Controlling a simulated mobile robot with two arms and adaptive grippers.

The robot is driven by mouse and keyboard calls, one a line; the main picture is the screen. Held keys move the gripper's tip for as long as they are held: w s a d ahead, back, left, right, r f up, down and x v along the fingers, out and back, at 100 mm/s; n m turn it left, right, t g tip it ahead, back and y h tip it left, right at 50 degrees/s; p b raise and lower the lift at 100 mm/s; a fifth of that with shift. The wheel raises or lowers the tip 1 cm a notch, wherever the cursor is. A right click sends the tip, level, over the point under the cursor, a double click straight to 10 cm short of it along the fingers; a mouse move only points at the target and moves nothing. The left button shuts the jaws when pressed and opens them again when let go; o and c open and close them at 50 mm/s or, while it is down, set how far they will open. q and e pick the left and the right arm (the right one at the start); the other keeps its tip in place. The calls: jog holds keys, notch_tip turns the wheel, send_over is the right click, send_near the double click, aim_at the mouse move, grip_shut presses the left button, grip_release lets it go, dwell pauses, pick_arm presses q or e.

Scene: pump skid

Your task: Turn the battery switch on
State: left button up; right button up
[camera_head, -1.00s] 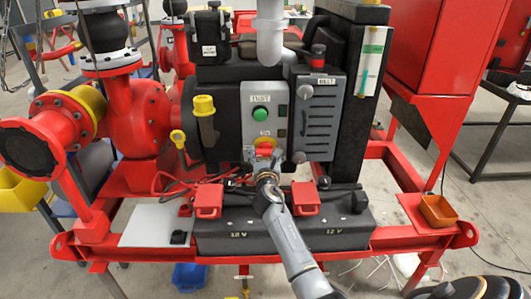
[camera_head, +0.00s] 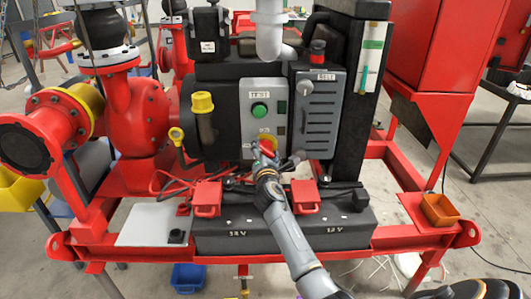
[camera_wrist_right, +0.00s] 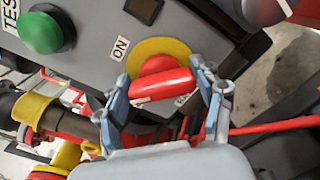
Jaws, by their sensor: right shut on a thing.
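The battery switch is a red bar handle (camera_wrist_right: 162,83) on a round yellow plate (camera_wrist_right: 150,52), low on a grey panel below a green TEST button (camera_wrist_right: 42,32). An ON label (camera_wrist_right: 121,48) sits beside the plate. In the head view the handle (camera_head: 267,149) is small, slanted and partly covered by my right gripper (camera_head: 266,160). In the right wrist view my right gripper (camera_wrist_right: 165,95) has its fingers on both ends of the handle, shut on it. My left gripper is not in view.
Below the panel is a black battery box (camera_head: 330,228) with red terminal covers (camera_head: 207,198). Red frame rails (camera_head: 400,234) run around the skid.

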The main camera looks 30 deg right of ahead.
jog(key=m, duration=0.2)
jog(key=m+b, duration=0.2)
jog(key=m, duration=0.1)
jog(key=shift+f+m, duration=0.25)
jog(key=shift+m, duration=0.05)
jog(key=shift+m+b, duration=0.65)
jog(key=shift+m, duration=1.35)
jog(key=o, duration=1.2)
jog(key=shift+c, duration=0.2)
jog(key=shift+s, duration=0.1)
jog(key=v, duration=1.2)
jog(key=shift+d, duration=0.1)
